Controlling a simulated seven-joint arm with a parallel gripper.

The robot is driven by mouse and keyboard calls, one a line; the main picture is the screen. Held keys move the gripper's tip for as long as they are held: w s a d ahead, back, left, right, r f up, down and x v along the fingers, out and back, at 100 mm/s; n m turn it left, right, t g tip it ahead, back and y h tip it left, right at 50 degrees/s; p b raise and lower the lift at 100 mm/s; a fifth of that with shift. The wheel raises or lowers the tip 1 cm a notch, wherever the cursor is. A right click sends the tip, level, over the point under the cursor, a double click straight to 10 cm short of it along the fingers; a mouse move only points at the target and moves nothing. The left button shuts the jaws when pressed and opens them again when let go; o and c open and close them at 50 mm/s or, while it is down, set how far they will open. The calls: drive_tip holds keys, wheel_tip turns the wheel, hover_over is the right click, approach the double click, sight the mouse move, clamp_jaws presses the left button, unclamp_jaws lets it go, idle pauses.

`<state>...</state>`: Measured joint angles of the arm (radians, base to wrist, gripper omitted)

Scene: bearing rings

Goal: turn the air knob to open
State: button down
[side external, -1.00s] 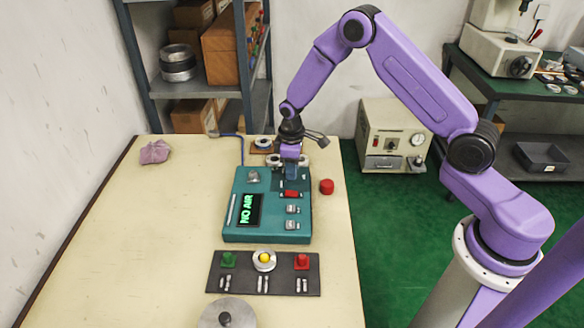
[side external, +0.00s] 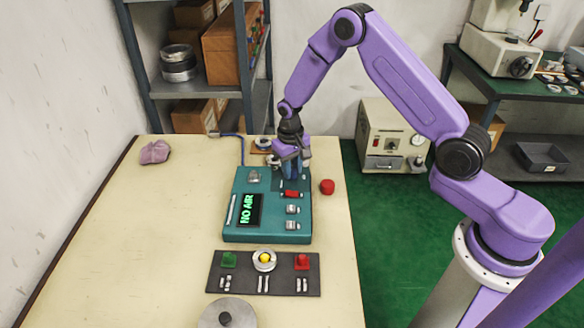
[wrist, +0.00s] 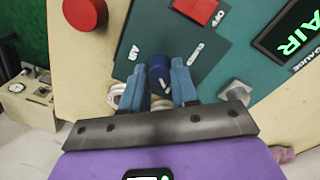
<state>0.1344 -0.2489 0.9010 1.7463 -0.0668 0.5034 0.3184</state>
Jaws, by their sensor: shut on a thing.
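The air knob (wrist: 158,74) is a dark blue cylinder on the dark plate of the teal panel (side external: 238,228). An AIR label stands beside it in the wrist view, with white marks on the other side. My gripper (wrist: 160,67) has its two blue fingers on either side of the knob, shut on it. In the side view my gripper (side external: 291,172) is at the panel's far right corner and hides the knob. The panel's display (side external: 250,210) reads NO AIR in green.
A red round piece (side external: 327,187) stands on the table right of the panel. A dark plate (side external: 245,287) with green, yellow and red parts lies in front. A purple cloth (side external: 155,152) lies far left.

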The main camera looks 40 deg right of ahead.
drive_tip(key=shift+m, duration=0.4)
drive_tip(key=c, duration=0.9)
unclamp_jaws()
drive_tip(key=shift+o, duration=0.2)
wheel_tip(320, 180, up, 18)
drive_tip(key=shift+a+f, duration=0.25)
